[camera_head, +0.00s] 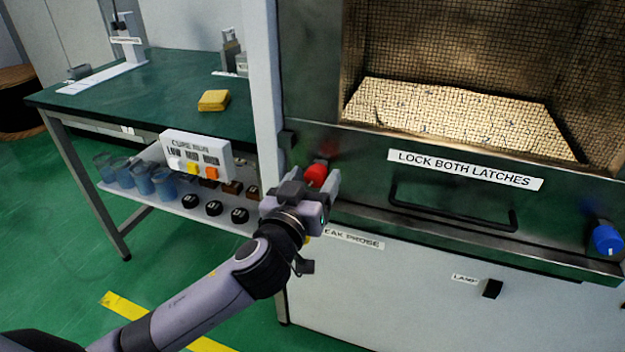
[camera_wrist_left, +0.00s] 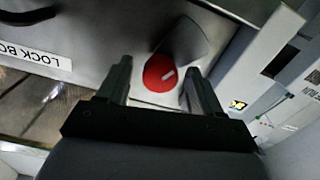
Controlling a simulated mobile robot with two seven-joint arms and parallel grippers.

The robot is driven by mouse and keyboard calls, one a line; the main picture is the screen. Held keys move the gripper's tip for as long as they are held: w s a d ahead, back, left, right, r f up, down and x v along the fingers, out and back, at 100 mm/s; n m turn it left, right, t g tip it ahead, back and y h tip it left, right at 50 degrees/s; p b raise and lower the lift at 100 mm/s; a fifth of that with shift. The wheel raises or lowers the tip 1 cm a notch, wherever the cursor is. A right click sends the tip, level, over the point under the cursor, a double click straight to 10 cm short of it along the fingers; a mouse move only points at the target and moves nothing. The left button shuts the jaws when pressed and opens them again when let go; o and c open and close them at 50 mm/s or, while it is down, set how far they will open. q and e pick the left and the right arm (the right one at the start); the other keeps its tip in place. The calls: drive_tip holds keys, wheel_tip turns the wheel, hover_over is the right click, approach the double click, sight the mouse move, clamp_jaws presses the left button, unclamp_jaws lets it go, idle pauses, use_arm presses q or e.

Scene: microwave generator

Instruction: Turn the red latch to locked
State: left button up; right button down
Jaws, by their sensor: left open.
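The red latch (camera_head: 316,174) is a round knob on the front panel of the microwave generator, left of the "LOCK BOTH LATCHES" label (camera_head: 465,170). The blue latch (camera_head: 607,239) is at the panel's right end. My right gripper is not in view.
A black handle (camera_head: 452,207) crosses the panel right of the red latch. A white post (camera_head: 265,75) stands left of it. A green-topped table (camera_head: 160,95) with a yellow block (camera_head: 213,100) and a button box (camera_head: 196,155) is at left.

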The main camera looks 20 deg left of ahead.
use_arm(q)
drive_tip(key=c, duration=1.1)
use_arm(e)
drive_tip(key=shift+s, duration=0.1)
